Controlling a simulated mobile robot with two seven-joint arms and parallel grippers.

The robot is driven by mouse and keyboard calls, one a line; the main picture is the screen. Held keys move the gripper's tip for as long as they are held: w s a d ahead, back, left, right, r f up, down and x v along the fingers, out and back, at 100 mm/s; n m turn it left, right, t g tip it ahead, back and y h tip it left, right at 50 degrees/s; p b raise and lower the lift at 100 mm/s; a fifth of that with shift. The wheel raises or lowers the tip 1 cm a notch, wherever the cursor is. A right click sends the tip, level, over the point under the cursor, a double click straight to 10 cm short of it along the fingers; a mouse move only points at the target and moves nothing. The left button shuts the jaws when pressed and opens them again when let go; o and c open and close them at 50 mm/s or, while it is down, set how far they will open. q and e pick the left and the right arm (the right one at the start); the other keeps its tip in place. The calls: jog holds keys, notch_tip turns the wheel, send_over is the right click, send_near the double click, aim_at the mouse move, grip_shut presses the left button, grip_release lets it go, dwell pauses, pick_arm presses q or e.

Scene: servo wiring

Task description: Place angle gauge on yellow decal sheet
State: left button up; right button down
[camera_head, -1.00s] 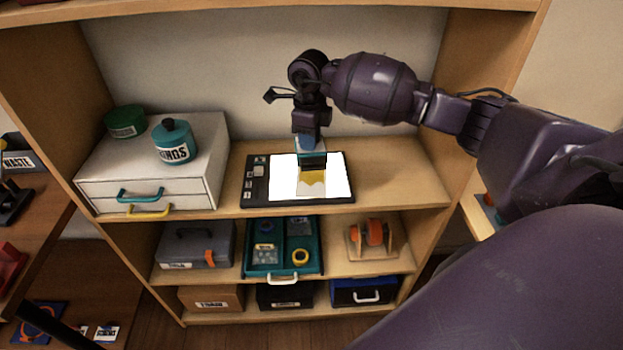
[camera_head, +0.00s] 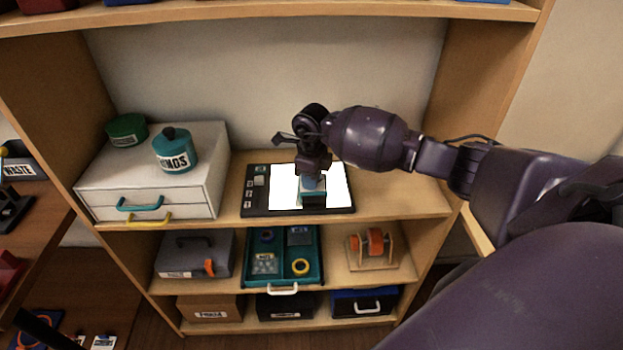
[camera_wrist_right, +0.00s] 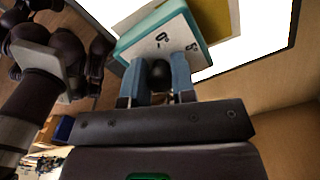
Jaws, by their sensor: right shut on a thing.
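My right gripper (camera_head: 313,182) is over the lit white panel on the middle shelf, pointing down. In the right wrist view the right gripper (camera_wrist_right: 160,75) is shut on the angle gauge (camera_wrist_right: 160,40), a teal-edged block with a pale face and black marks. The gauge also shows under the gripper in the head view (camera_head: 313,197). The yellow decal sheet (camera_wrist_right: 214,18) lies on the lit panel just beyond the gauge in the wrist view; in the head view the gripper and gauge hide it. I cannot tell whether gauge and sheet touch.
The black-framed light panel (camera_head: 256,203) lies on the shelf. A white drawer unit (camera_head: 146,170) with a teal jar (camera_head: 175,150) and a green tin (camera_head: 127,130) stands left of it. An open teal drawer (camera_head: 285,256) juts out below. The shelf right of the panel (camera_head: 400,198) is clear.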

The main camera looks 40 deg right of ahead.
jog(key=shift+f, duration=0.2)
jog(key=shift+f, duration=0.15)
jog(key=c, duration=0.9)
grip_release()
jog(key=shift+c, duration=0.2)
jog(key=shift+r, duration=0.2)
